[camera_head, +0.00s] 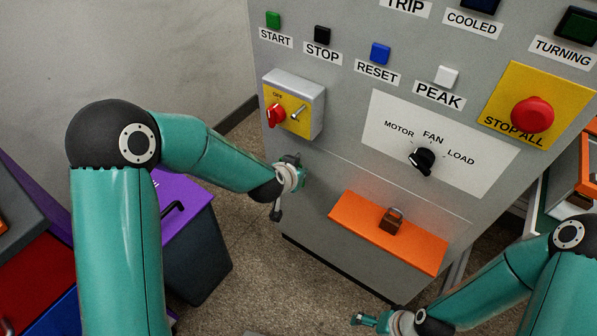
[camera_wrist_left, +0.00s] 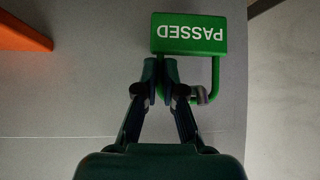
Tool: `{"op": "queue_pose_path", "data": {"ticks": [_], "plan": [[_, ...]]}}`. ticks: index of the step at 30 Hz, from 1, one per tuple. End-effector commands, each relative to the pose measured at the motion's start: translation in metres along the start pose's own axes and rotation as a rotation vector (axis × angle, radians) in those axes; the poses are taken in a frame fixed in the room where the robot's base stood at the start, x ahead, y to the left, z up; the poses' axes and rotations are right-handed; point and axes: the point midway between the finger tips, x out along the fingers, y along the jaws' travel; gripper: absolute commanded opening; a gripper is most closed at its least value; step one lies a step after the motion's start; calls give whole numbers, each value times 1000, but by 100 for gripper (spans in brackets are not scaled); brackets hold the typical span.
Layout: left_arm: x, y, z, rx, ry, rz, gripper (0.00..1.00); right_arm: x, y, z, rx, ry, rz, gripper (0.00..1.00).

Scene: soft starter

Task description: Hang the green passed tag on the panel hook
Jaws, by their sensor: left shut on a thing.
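The green tag (camera_wrist_left: 190,33) shows in the left wrist view, its white PASSED lettering upside down. A green loop (camera_wrist_left: 216,78) extends from the tag. My left gripper (camera_wrist_left: 160,66) is shut on the tag at the loop's side. A short grey hook (camera_wrist_left: 202,94) shows at the loop's lower corner, close to or inside it; I cannot tell whether the loop rests on it. In the head view my left gripper (camera_head: 293,170) is at the cabinet front's lower left, and the tag and hook are largely hidden there. My right gripper (camera_head: 370,320) is low at the bottom, its jaw opening unclear.
The grey cabinet (camera_head: 330,170) carries a yellow switch box (camera_head: 300,100) above my left gripper. An orange ledge (camera_head: 370,235) with a brown padlock (camera_head: 391,221) is to its right. A dark bin (camera_head: 200,255) with a purple lid stands at left.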

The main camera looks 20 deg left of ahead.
Motion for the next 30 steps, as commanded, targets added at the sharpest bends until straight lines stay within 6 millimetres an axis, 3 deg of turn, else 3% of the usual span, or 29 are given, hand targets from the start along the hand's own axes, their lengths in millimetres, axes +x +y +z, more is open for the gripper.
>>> {"op": "queue_pose_path", "data": {"ticks": [11,12,16,30], "plan": [[0,0,0,0,0,0,0,0,0,0,0,0,0,95],[0,0,0,0,0,0,14,0,0,0,0,0,0,95],[0,0,0,0,0,0,36,0,0,0,0,0,0,95],[-2,-2,0,-3,1,-4,36,0,0,0,0,0,0,95]]}}
